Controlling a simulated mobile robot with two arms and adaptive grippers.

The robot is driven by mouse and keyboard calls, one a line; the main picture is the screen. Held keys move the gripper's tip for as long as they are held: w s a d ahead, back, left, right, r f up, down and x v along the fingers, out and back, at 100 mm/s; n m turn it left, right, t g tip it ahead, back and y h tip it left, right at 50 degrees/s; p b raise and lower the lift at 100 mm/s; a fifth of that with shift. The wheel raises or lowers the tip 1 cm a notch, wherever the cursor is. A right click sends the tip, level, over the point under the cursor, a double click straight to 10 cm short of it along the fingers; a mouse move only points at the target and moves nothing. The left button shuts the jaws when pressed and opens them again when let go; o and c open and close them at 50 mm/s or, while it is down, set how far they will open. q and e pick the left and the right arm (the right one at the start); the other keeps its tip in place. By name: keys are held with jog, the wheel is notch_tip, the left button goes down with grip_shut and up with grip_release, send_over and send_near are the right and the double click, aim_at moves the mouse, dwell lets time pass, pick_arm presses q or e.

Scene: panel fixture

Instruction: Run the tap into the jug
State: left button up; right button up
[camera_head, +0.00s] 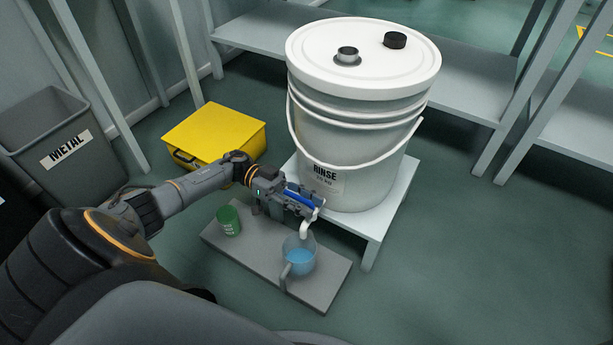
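A large white bucket (350,120) labelled RINSE stands on a low white stand. A tap with a pale spout (306,228) and a blue lever (303,194) is at its lower front. A clear jug (300,258) with blue liquid in it stands below the spout, its handle toward me. My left gripper (306,203) is at the tap, with its fingers beside the blue lever. The fingers overlap the lever and tap body, so I cannot tell whether they grip. My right gripper is out of view.
A green cup (229,221) stands on the same grey board (325,283) as the jug. A yellow box (214,134) lies behind my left arm. A grey METAL bin (52,120) is at left. Shelving legs stand behind the bucket. The floor at right is clear.

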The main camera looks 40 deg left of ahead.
pick_arm(q)
jog(key=shift+a, duration=0.1)
jog(key=a, duration=0.7)
jog(key=shift+s+a, duration=0.15)
jog(key=shift+s, duration=0.15)
dwell(0.3)
